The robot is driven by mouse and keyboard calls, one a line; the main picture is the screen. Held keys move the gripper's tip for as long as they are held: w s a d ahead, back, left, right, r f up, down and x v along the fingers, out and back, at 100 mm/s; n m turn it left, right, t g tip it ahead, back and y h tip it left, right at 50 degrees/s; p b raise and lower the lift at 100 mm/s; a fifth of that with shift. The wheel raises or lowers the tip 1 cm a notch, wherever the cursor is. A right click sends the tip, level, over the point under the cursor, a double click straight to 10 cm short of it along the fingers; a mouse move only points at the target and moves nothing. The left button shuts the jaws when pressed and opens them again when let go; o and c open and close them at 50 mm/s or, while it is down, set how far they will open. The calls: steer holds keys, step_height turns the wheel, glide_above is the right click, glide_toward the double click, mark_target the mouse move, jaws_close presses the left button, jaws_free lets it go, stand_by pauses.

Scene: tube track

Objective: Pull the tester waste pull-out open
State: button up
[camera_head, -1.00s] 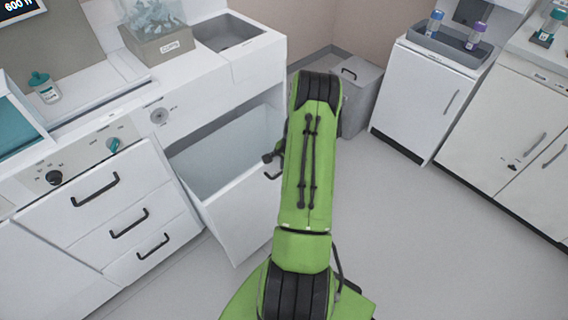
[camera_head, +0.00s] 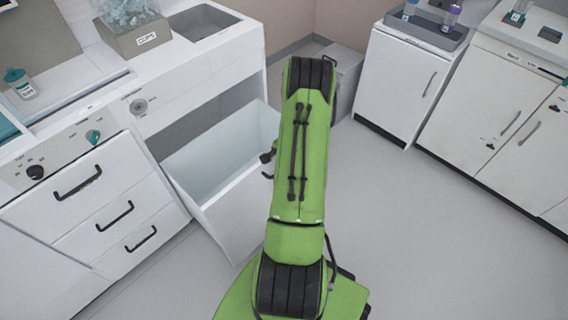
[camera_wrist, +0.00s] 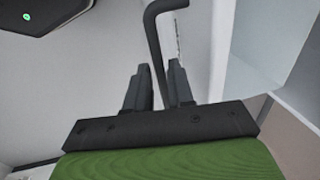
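The waste pull-out (camera_head: 235,215) is a tall white bin drawer under the counter. It stands well out of the cabinet, and its open top shows an empty-looking pale inside. Its dark handle (camera_head: 267,158) is partly hidden by my green arm in the head view. In the wrist view the bent dark handle bar (camera_wrist: 153,30) runs down between the two fingers of my gripper (camera_wrist: 158,70). The fingers are close on both sides of the bar and appear closed on it. My gripper is hidden behind my arm in the head view.
Drawers with black handles (camera_head: 115,215) stand left of the pull-out. A labelled box (camera_head: 135,38) and a sink (camera_head: 203,22) are on the counter above. A grey bin (camera_head: 345,75) and white cabinets (camera_head: 405,75) stand behind. Floor (camera_head: 420,240) on the right is clear.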

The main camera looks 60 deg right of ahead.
steer(key=shift+o, duration=1.2)
steer(key=s+r+p, duration=0.3)
steer(key=r+p, duration=0.1)
steer(key=r, duration=1.1)
steer(key=shift+a+r, duration=0.2)
steer(key=shift+a, duration=0.2)
steer(key=w+a+r+n+p, duration=0.1)
steer(key=w+a+r+n, duration=0.2)
steer(key=a+r, duration=0.35)
steer(key=w+a+r+n+t+p, duration=0.1)
steer(key=w+a+r+n, duration=0.15)
steer(key=a+r, duration=0.4)
steer(key=w+a+r+n+p, duration=0.1)
steer(key=w+a+r+n, duration=0.1)
steer(key=a+r+n, duration=0.35)
steer(key=s+a+r+n+t+p, duration=0.1)
steer(key=s+a+r+n, duration=0.3)
steer(key=a, duration=0.4)
steer(key=s+a+r+n+t+p, duration=0.1)
steer(key=s+a+r+n+p, duration=0.1)
steer(key=s+a+r+n, duration=0.3)
steer(key=s+a+r, duration=0.1)
steer(key=s+a, duration=0.1)
steer(key=a, duration=0.2)
steer(key=shift+s+r+n, duration=0.15)
steer(key=shift+r+n, duration=0.15)
steer(key=shift+r, duration=0.05)
